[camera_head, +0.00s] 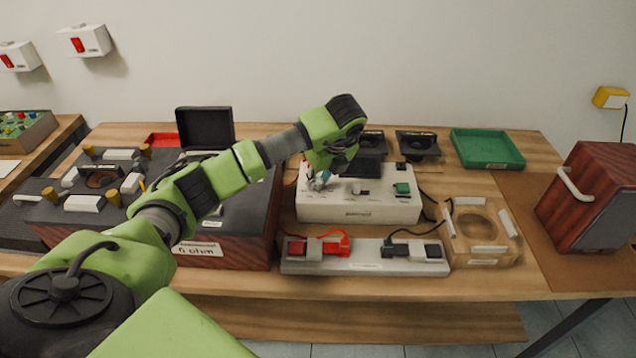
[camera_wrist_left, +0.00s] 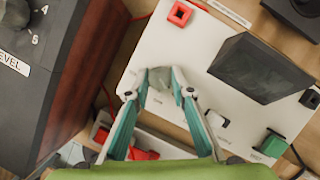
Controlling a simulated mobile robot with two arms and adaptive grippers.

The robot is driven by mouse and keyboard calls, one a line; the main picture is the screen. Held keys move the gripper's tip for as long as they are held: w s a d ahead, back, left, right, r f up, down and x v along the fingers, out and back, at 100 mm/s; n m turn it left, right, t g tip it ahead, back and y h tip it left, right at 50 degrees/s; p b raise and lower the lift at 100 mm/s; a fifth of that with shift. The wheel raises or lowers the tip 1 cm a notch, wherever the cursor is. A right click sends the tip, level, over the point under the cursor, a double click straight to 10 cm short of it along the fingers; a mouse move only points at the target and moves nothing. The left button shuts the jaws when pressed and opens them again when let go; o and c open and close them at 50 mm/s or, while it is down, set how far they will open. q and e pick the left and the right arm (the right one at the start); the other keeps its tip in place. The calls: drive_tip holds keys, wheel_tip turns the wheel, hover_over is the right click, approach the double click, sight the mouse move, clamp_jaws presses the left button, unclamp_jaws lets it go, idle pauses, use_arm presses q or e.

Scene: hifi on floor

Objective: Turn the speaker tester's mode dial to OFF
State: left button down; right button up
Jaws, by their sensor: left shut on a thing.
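The speaker tester is a white box (camera_head: 345,213) in the middle of the bench. Its top panel (camera_wrist_left: 190,40) fills much of the left wrist view. My left gripper (camera_head: 320,183) reaches down from above onto the left part of that panel. In the left wrist view its two fingertips (camera_wrist_left: 160,88) are closed around the grey mode dial (camera_wrist_left: 160,77), one on each side. The labels around the dial are too small to read, so its setting cannot be told. In the head view the dial is mostly hidden by the gripper. My right gripper is not in view.
A dark wooden amplifier box (camera_head: 228,246) stands close left. A rail with red and black clips (camera_head: 365,265) lies in front. A green tray (camera_head: 487,148) stands behind right.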

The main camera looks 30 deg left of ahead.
use_arm(q)
drive_tip(key=shift+w+n+g, duration=0.1)
drive_tip(key=shift+n+g, duration=0.2)
drive_tip(key=shift+n, duration=0.5)
drive_tip(key=shift+b, duration=0.3)
drive_tip(key=c, duration=1.8)
unclamp_jaws()
drive_tip(key=shift+o, duration=0.2)
drive_tip(key=v, duration=1.2)
drive_tip(key=shift+f, duration=0.1)
